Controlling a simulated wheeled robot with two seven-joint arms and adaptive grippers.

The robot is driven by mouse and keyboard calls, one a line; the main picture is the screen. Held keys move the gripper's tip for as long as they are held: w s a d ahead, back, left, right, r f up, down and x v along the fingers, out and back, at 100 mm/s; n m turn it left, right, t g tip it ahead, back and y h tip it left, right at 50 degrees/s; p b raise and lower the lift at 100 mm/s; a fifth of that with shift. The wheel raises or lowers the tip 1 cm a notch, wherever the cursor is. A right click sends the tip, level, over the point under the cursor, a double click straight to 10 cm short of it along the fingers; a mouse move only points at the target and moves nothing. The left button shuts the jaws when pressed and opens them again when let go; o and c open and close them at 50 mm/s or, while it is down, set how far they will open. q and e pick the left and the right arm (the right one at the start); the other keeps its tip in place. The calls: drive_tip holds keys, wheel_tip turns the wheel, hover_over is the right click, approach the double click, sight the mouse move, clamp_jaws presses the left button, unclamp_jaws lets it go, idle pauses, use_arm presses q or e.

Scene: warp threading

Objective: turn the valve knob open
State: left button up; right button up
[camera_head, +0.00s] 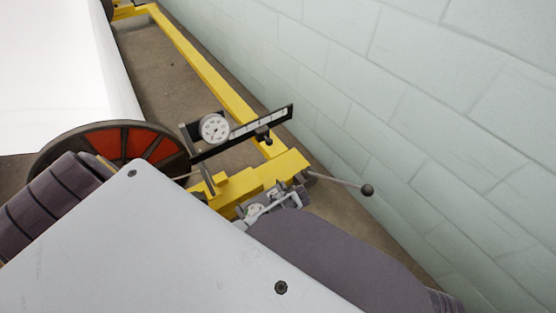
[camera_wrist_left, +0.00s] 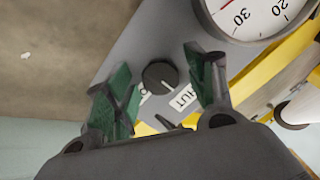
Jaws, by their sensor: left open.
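The valve knob (camera_wrist_left: 160,77) is a round black knob with a white pointer mark, on a grey panel (camera_wrist_left: 150,42). A white label reading "SHUT" (camera_wrist_left: 184,97) is beside it, partly cut off. My left gripper (camera_wrist_left: 157,80) is open, with its green-padded fingers on either side of the knob and a visible gap to each. I cannot tell how far the fingertips are from the panel. My right gripper is not in view.
A round white gauge (camera_wrist_left: 248,12) is close beside the panel. In the head view, a dial (camera_head: 214,128) with a dark scale bar (camera_head: 245,131) stands above the yellow frame (camera_head: 205,70). A ball-ended lever (camera_head: 367,190) sticks out toward the block wall (camera_head: 430,130). A red-spoked wheel (camera_head: 120,145) is left.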

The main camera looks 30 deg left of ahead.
use_arm(q)
drive_tip(key=c, duration=1)
